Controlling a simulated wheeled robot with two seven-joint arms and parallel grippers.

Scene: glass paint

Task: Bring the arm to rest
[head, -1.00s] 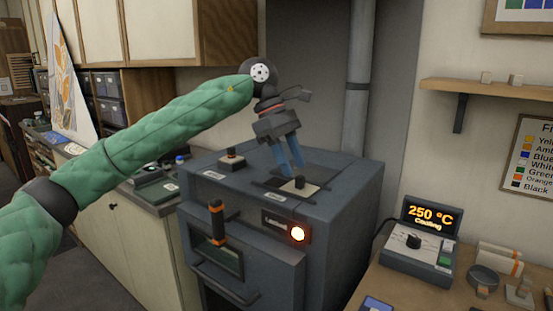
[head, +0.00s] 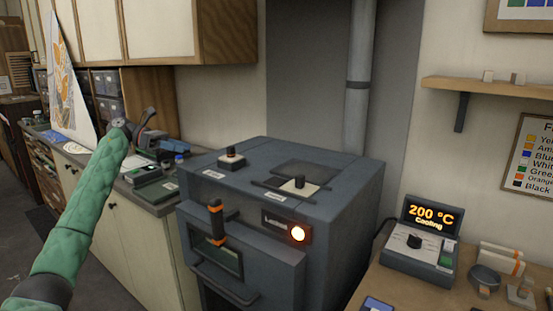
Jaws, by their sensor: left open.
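My left arm, in a green padded sleeve, rises from the lower left of the head view. Its gripper (head: 170,146) is over the back counter, left of the kiln, pointing away to the right. It is open; the fingers are small and hard to tell from the items behind them. I see nothing held in it. My right gripper is not in view. The dark kiln (head: 345,215) stands in the middle with its front door closed and an orange-red light lit. A pale plate with a black knob (head: 299,187) sits on its top.
The controller (head: 418,259) on the right wooden table reads 200 °C, cooling. A second knobbed block (head: 231,159) is on the kiln top. The left counter (head: 150,192) holds small devices and bottles. A leaf-patterned panel (head: 66,85) leans at far left. The space above the kiln is clear.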

